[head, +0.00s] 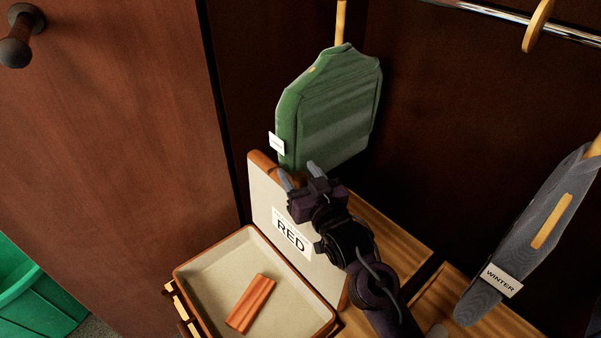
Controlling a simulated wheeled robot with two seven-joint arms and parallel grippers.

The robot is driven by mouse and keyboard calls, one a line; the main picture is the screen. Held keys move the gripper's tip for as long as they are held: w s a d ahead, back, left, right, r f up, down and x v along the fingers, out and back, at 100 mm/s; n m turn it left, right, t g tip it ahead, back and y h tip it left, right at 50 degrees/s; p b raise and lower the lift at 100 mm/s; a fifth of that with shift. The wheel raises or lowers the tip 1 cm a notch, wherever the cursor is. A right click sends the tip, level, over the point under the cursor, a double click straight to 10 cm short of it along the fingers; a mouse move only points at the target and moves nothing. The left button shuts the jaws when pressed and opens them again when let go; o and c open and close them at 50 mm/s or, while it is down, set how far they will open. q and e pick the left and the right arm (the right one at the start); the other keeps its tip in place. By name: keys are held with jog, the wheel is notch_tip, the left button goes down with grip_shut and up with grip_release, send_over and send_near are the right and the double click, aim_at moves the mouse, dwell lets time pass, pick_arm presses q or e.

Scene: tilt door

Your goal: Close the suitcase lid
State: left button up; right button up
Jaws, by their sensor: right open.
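The suitcase stands open at the lower middle. Its shallow base (205,272) has a beige lining and a brown rim. An orange-brown block (251,303) lies inside the base. The lid (263,200) stands roughly upright along the base's far right side, with a label (291,236) reading RED on its inner face. My right gripper (300,175) is open at the lid's upper edge, its fingertips pointing up and away. I cannot tell whether it touches the lid. My right arm hides part of the lid's right side. My left gripper is not in view.
A green garment (332,110) hangs just behind the lid and gripper. A grey garment (525,235) with a WINTER tag hangs at the right. A brown wardrobe door (110,130) with a round knob (17,48) fills the left. A green bin (35,300) stands lower left.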

jog(key=shift+c, duration=1.4)
grip_shut()
jog(key=shift+s+a+r, duration=0.1)
jog(key=shift+s+a, duration=0.35)
jog(key=s+a+f+n, duration=0.2)
jog(key=s+a+n, duration=0.1)
jog(key=s+a, duration=0.3)
jog(key=s+a+f+n+y, duration=0.1)
jog(key=s+a+n, duration=0.1)
jog(key=s+a, duration=0.4)
jog(key=shift+s+a+f+n+t, duration=0.15)
jog(key=shift+s+f+n+t, duration=0.05)
jog(key=shift+f+n+t, duration=0.2)
jog(key=shift+o, duration=1.4)
grip_release()
